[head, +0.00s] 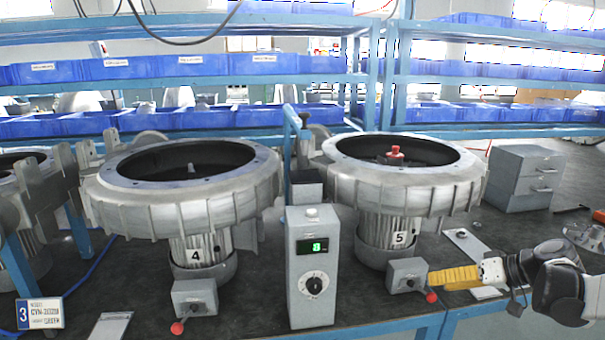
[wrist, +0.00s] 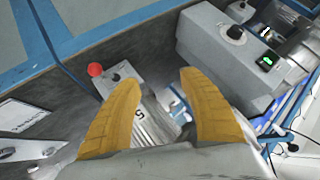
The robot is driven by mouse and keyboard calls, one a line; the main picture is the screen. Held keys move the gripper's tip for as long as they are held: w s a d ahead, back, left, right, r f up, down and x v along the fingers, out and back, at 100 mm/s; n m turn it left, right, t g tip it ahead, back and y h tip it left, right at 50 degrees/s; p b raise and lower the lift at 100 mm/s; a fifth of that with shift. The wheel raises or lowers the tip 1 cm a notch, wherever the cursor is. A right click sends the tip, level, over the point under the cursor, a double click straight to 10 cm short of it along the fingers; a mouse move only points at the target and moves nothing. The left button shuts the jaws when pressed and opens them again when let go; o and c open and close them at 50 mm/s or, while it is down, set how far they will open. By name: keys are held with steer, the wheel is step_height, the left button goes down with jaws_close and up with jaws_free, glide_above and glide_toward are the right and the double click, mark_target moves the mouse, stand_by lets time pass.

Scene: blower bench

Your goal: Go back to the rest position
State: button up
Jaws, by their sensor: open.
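My gripper (head: 440,278) has yellow fingers and is at the right in the head view, close to the red-knobbed switch box (head: 407,275) in front of blower 5 (head: 389,231). In the wrist view the two fingers of my gripper (wrist: 160,78) stand apart with nothing held between them. The red knob (wrist: 95,69) of the switch box is beyond the left finger there, apart from it. The number 5 of the blower shows between the fingers. I cannot tell from the head view whether the fingers touch the lever.
A grey control box (head: 312,266) with a green display and dial stands between blower 5 and blower 4 (head: 196,256). Blower 4 has its own red-knobbed switch box (head: 194,298). A drawer cabinet (head: 526,178) stands at the right. Blue shelves with bins (head: 195,72) run behind.

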steer(key=s+a+r+g+h, duration=0.1)
steer(key=s+a+r+h, duration=0.2)
steer(key=a, duration=0.5)
steer(key=s+a+h, duration=0.2)
steer(key=s+a, duration=0.3)
steer(key=s, duration=0.5)
steer(key=s+a+m+h, duration=0.1)
steer(key=s+a+h, duration=0.1)
steer(key=s+a, duration=0.4)
steer(key=s, duration=0.4)
steer(key=shift+a+t+h, duration=0.15)
steer(key=shift+t+h, duration=0.15)
